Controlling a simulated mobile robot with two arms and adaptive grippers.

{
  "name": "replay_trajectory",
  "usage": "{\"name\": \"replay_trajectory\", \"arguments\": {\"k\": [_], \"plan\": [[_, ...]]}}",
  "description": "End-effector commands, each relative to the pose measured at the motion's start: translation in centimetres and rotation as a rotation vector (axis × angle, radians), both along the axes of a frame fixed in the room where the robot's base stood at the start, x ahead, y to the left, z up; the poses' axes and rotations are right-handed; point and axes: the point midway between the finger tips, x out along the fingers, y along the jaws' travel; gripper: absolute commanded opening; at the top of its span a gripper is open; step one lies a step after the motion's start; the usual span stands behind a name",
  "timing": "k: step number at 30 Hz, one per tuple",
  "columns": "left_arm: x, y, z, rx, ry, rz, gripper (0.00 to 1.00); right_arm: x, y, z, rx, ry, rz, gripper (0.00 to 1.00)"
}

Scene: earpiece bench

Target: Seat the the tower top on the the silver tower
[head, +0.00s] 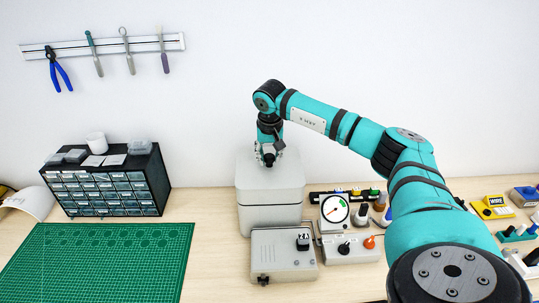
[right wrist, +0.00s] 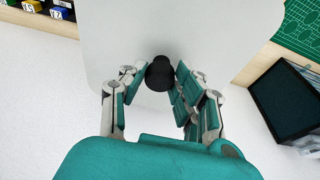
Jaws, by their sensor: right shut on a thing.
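The tower top (head: 270,178) is a large pale grey box-shaped cover with rounded corners. In the right wrist view its pale upper face (right wrist: 200,35) carries a round black knob (right wrist: 160,74). My right gripper (head: 268,158) points down over the cover, its fingers shut on both sides of the knob; the gripper also shows in the right wrist view (right wrist: 155,85). The silver tower (head: 270,220) is the pale grey body directly below the cover, with a seam line between them. I cannot tell whether the cover rests fully on it. My left gripper is not in view.
A grey box (head: 283,262) with a dark knob stands in front of the tower. A round dial gauge (head: 334,209) and small switch boxes are to the right. A green cutting mat (head: 100,262) and a dark drawer cabinet (head: 108,185) are at the left.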

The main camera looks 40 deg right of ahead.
Motion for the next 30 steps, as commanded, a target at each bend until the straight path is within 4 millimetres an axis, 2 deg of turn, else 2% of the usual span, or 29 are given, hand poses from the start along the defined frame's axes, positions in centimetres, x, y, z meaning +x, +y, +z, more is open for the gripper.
{"name": "replay_trajectory", "arguments": {"k": [27,28,30], "plan": [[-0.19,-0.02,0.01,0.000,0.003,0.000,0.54,0.02,0.00,-0.32,0.000,-0.002,-0.001,0.00],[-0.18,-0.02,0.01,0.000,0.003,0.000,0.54,0.02,0.00,-0.32,0.001,-0.001,-0.001,0.32],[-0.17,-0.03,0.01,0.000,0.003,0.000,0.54,0.01,0.00,-0.33,0.000,0.000,-0.001,0.41]]}}
